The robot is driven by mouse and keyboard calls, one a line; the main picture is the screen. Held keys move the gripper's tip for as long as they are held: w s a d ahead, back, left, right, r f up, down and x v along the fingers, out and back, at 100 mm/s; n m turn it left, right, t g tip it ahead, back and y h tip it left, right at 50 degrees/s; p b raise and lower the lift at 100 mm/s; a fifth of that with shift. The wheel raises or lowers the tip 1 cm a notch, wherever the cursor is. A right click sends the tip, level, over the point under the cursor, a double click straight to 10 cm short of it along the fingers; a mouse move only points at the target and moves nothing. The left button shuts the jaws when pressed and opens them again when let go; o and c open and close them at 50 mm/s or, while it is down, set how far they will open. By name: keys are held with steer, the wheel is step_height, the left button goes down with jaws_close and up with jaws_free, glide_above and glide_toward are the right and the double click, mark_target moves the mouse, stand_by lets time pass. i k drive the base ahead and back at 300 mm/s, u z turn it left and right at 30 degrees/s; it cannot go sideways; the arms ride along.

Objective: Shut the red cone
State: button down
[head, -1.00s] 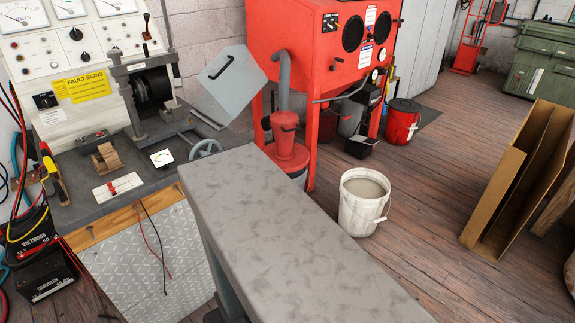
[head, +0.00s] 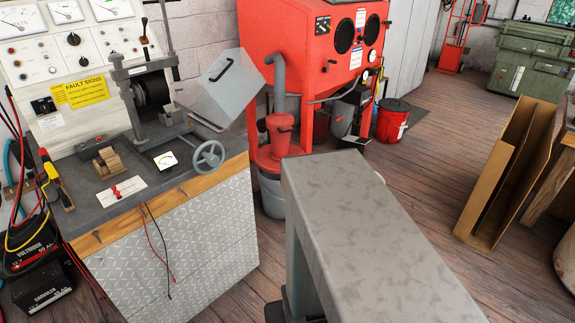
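The red cone (head: 279,137) stands upright left of centre in the head view. My gripper is not in view.
The red cabinet (head: 297,50) stands behind the cone. The test bench (head: 135,190) with a handwheel (head: 208,154) is to the left. A red bucket (head: 392,121) and cardboard (head: 505,170) are to the right. My own grey body part fills the lower middle.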

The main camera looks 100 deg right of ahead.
mark_target(279, 125)
steer(key=u, duration=0.2)
steer(key=k, duration=0.2)
steer(key=z, duration=2.2)
steer(key=k, duration=0.2)
steer(key=z, duration=1.5)
steer(key=k, duration=0.65)
steer(key=u, duration=0.3)
steer(key=i, duration=0.7)
steer(key=u, duration=0.2)
